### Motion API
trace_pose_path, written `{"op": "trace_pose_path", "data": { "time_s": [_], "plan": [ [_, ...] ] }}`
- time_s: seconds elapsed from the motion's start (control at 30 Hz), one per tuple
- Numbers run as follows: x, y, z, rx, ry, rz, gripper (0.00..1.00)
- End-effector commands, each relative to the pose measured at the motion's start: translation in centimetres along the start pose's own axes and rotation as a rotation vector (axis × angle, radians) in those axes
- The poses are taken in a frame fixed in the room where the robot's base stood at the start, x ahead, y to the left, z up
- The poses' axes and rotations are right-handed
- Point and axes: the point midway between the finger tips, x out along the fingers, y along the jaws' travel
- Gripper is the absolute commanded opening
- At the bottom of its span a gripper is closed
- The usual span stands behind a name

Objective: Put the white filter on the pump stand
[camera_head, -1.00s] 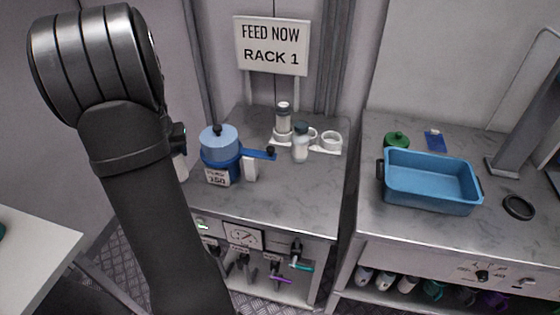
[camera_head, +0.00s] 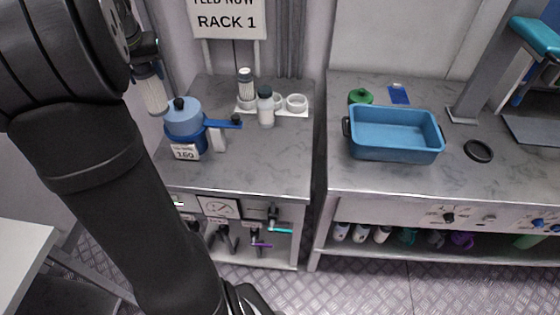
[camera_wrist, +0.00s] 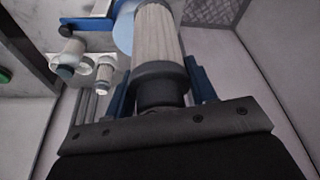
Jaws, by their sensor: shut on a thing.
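My gripper (camera_head: 146,62) is shut on a white pleated filter (camera_head: 153,95) with a dark end cap. The filter hangs in the air, slightly tilted, just left of the blue pump-like unit (camera_head: 184,122) in the head view. In the wrist view the filter (camera_wrist: 157,42) sits between the blue fingers of my gripper (camera_wrist: 160,88). A white stand (camera_head: 296,103) with ring holders is at the back of the left bench. I cannot tell which fixture is the pump stand.
A white bottle with a dark cap (camera_head: 266,108) stands at the white stand's front. The left bench's front right (camera_head: 270,165) is clear. A blue tub (camera_head: 397,150), a green-lidded item (camera_head: 360,97) and a black ring (camera_head: 478,151) are on the right bench.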

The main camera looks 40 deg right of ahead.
Motion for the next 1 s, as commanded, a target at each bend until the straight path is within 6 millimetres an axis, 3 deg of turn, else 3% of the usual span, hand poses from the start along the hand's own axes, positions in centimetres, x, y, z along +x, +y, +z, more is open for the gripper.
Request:
{"op": "trace_pose_path", "data": {
  "time_s": [0.03, 0.27, 0.6, 0.8, 1.0],
  "plan": [
    [-0.1, 2.1, 0.0, 0.033, 0.001, 0.010, 0.27],
    [-0.5, 11.6, 1.1, 0.180, 0.001, 0.056, 0.27],
    [-1.9, 24.8, 5.6, 0.403, 0.003, 0.126, 0.27],
    [-3.0, 31.4, 9.6, 0.531, 0.002, 0.167, 0.27],
    [-4.0, 35.8, 13.2, 0.628, 0.002, 0.198, 0.27]
  ]
}}
